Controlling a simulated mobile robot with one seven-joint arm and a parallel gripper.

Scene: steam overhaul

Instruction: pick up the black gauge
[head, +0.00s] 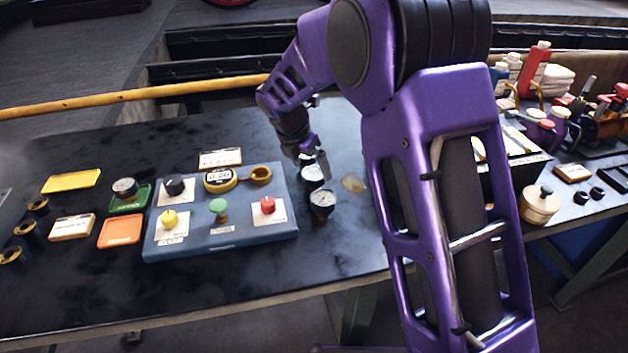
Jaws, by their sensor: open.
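A round gauge with a white face and dark rim (322,199) sits on the dark table just right of the blue board. A second round gauge (312,174) lies right behind it, partly covered by my gripper. A third gauge (124,187) sits on a green tray at the left. My gripper (312,163) is open, pointing down over the second gauge, behind the first one. I cannot tell whether the fingers touch the second gauge. The arm hides part of the table to the right.
The blue board (270,234) carries yellow, green, red and black knobs and a yellow ring gauge (219,179). An orange tray (121,231) and a yellow tray (71,181) lie left. A yellow rail (130,96) runs behind the table. The table's front middle is clear.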

